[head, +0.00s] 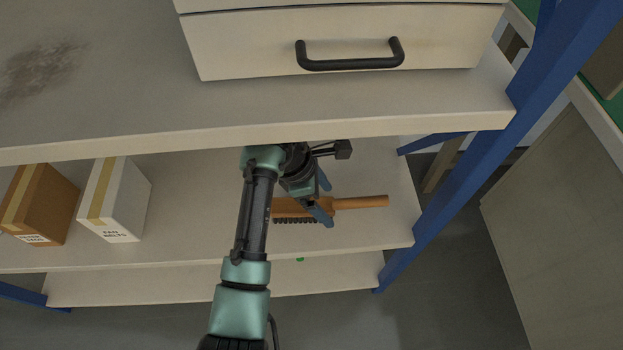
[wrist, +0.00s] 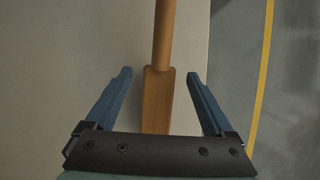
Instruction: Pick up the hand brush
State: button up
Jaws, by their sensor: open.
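The hand brush (head: 361,202) lies on the lower shelf, with its wooden handle to the right and dark bristles along the front edge of its head. My gripper (head: 328,203) is at the brush, near where the handle meets the head, and hides part of it. In the wrist view the brush (wrist: 158,92) runs up the picture between the two blue fingers of my gripper (wrist: 160,78). The fingers are open, with a gap on each side of the wood. The bristles are hidden in the wrist view.
A white box (head: 116,201) and a brown box (head: 40,205) stand on the lower shelf (head: 190,220) at the left. The upper shelf (head: 130,110), with a drawer unit (head: 350,45), overhangs my arm. A blue post (head: 470,160) stands at the right.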

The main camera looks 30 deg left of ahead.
aim_at(336, 202)
jog(key=shift+d+f, duration=0.1)
jog(key=shift+f, duration=0.25)
grip_shut()
jog(key=shift+r, duration=0.2)
jog(key=shift+w+r+p, duration=0.1)
jog(key=shift+r+p, duration=0.45)
jog(key=shift+r, duration=0.1)
notch_tip(336, 202, up, 3)
jog(key=shift+f+p, duration=0.1)
jog(key=shift+p, duration=0.85)
jog(key=s+d+p, duration=0.4)
jog(key=s+d, duration=0.6)
jog(key=s, duration=0.5)
jog(key=shift+f+p, duration=0.4)
jog(key=shift+f, duration=0.05)
